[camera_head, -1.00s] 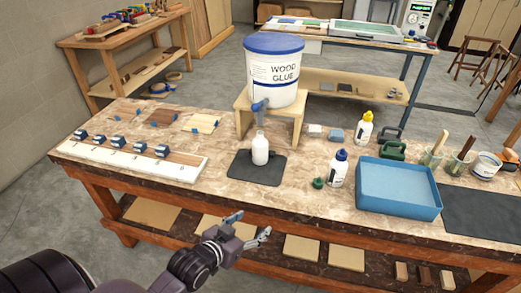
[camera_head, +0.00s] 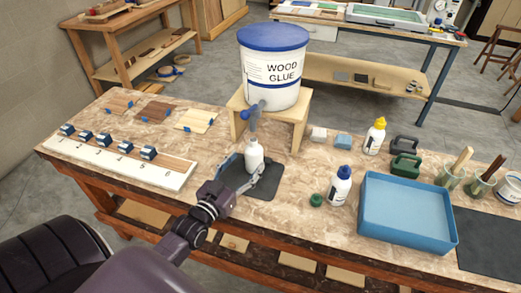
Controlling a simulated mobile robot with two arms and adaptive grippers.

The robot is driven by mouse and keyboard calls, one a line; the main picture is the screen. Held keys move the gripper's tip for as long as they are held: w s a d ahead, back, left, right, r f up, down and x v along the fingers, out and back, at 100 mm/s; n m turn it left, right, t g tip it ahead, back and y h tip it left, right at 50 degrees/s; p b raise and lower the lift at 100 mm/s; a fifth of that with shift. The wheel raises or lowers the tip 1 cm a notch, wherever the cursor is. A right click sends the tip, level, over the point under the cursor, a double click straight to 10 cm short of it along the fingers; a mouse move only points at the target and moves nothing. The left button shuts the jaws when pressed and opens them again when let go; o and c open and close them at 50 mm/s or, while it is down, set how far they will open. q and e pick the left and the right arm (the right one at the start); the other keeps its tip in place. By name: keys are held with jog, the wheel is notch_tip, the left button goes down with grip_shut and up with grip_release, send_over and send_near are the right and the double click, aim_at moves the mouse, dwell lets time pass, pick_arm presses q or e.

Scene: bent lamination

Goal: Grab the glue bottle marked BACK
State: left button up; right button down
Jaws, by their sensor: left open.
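Three white bottles stand upright on the workbench (camera_head: 110,158), and I cannot read the word BACK on any of them. One bottle (camera_head: 253,157) stands on a dark mat (camera_head: 265,190) under the spigot of the wood glue bucket (camera_head: 272,75). Another bottle, with a blue cap (camera_head: 340,187), stands right of the mat. A bottle with a yellow cap (camera_head: 374,137) stands farther back. My left gripper (camera_head: 246,173) is open, with its fingers low on either side of the bottle under the spigot. Whether they touch it, I cannot tell. My right gripper is not in view.
The bucket rests on a wooden stand (camera_head: 238,118) close behind the bottle under the spigot. A green cap (camera_head: 316,200) and a blue tray (camera_head: 405,220) lie to the right. Blue clamps on a white board (camera_head: 110,165) lie to the left.

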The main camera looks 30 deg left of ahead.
aim_at(250, 154)
pick_arm(q)
jog(key=shift+w+r, duration=0.1)
jog(key=shift+w, duration=0.2)
jog(key=shift+w+a+r+p, duration=0.15)
jog(key=shift+w+p, duration=0.15)
jog(key=shift+w, duration=0.5)
jog(key=shift+w+a+p, duration=0.15)
jog(key=shift+w+p, duration=0.05)
jog(key=shift+w, duration=0.4)
jog(key=shift+w+a+p, duration=0.15)
jog(key=shift+w+p, duration=0.05)
jog(key=shift+w, duration=0.35)
jog(key=shift+w+a+f, duration=0.1)
jog(key=shift+w, duration=0.55)
jog(key=shift+w+a+f, duration=0.1)
jog(key=shift+w, duration=0.55)
jog(key=shift+d, duration=0.1)
jog(key=c, duration=1.5)
jog(key=shift+c, duration=0.2)
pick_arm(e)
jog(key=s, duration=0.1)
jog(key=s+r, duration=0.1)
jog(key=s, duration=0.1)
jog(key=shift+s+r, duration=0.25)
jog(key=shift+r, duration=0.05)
pick_arm(q)
jog(key=shift+r, duration=0.15)
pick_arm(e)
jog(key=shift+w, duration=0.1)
